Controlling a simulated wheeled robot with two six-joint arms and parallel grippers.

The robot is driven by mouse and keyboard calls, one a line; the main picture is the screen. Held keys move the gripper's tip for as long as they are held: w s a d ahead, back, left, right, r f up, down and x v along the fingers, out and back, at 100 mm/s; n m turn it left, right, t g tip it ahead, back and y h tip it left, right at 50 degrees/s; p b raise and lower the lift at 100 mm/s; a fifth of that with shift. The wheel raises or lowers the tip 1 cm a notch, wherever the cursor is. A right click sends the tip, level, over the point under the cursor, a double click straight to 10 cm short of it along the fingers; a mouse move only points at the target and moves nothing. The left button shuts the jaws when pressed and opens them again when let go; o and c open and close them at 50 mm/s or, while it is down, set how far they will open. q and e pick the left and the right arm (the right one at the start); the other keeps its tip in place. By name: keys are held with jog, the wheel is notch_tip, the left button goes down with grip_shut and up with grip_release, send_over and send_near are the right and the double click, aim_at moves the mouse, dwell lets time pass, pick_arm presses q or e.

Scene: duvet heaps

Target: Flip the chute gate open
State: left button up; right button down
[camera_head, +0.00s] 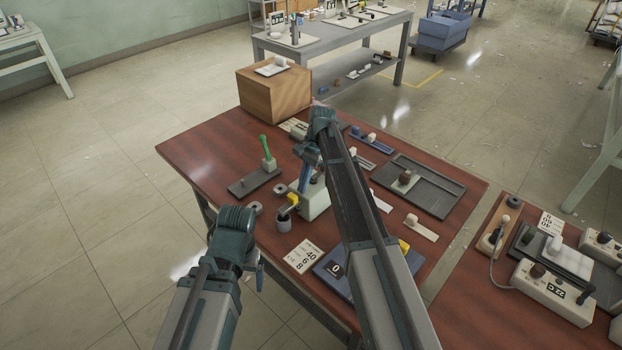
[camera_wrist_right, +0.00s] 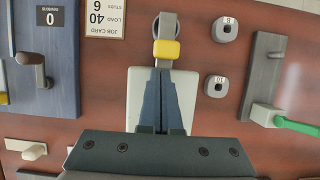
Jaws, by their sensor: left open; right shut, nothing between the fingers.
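A pale block (camera_head: 316,203) stands on the red-brown table, with a grey arm and yellow tab (camera_head: 292,199) at its front; I take this to be the chute with its gate. A grey cup (camera_head: 283,223) stands under the tab.
A green-handled lever (camera_head: 266,148) on a dark base stands left of the block. Grey round weights (camera_head: 256,207) lie nearby. A job card (camera_head: 303,256) and a blue board (camera_head: 334,285) lie toward the front. A cardboard box (camera_head: 274,92) sits at the back; a dark tray (camera_head: 430,195) lies right.

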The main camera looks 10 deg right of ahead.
aim_at(292, 196)
jog(key=shift+s+a, duration=0.2)
jog(key=shift+a, duration=0.1)
jog(key=s+a, duration=0.2)
jog(key=a, duration=0.1)
jog(key=shift+s+a, duration=0.15)
jog(key=shift+a, duration=0.1)
jog(key=shift+d, duration=0.1)
jog(key=shift+w+d, duration=0.4)
jog(key=shift+w, duration=0.05)
jog(key=shift+w+d, duration=0.75)
jog(key=shift+d, duration=0.3)
jog(key=p+v, duration=0.9)
jog(key=v, duration=0.1)
jog(key=shift+d, duration=0.2)
